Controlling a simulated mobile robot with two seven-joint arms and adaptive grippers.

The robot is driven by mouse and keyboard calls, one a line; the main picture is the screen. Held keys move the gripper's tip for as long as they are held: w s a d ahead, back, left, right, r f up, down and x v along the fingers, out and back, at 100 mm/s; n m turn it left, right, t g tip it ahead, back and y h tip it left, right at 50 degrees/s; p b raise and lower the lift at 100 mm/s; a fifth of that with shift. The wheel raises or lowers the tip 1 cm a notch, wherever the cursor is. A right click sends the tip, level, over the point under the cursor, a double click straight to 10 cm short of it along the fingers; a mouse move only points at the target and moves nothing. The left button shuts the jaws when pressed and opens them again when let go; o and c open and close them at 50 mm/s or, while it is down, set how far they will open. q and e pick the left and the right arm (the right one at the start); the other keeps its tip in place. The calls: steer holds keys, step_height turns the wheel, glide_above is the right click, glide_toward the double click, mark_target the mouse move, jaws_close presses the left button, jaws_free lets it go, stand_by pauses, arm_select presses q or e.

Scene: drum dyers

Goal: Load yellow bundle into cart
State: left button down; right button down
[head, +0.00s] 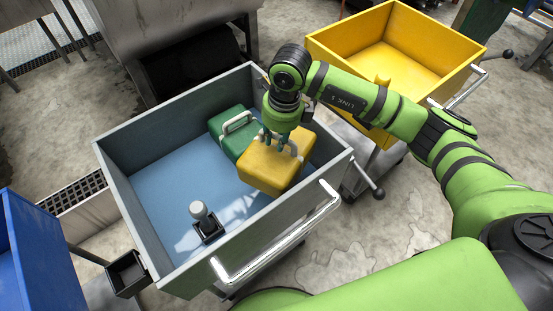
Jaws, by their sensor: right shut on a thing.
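The yellow bundle (268,174) is a rounded block inside the walls of the grey cart with a light blue floor (165,185), at its right end. My right gripper (283,146) reaches down from above and is shut on the top of the yellow bundle, at its handle. The fingers partly hide the handle. I cannot tell whether the bundle rests on the cart floor or hangs just above it. A green bundle (229,122) with a pale handle lies beside it, at the cart's far side. My left gripper is not in view.
A grey knob on a dark base (201,217) stands on the cart floor near the front. A yellow cart (405,48) stands at the upper right. A blue container (35,265) is at the lower left. The left part of the grey cart's floor is clear.

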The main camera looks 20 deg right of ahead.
mark_target(276, 152)
step_height(276, 152, down, 6)
steer(key=shift+w+p, duration=0.1)
steer(key=shift+p, duration=0.2)
step_height(276, 152, down, 4)
steer(key=shift+f, duration=0.3)
steer(key=shift+f, duration=0.2)
steer(key=c, duration=1.1)
jaws_free()
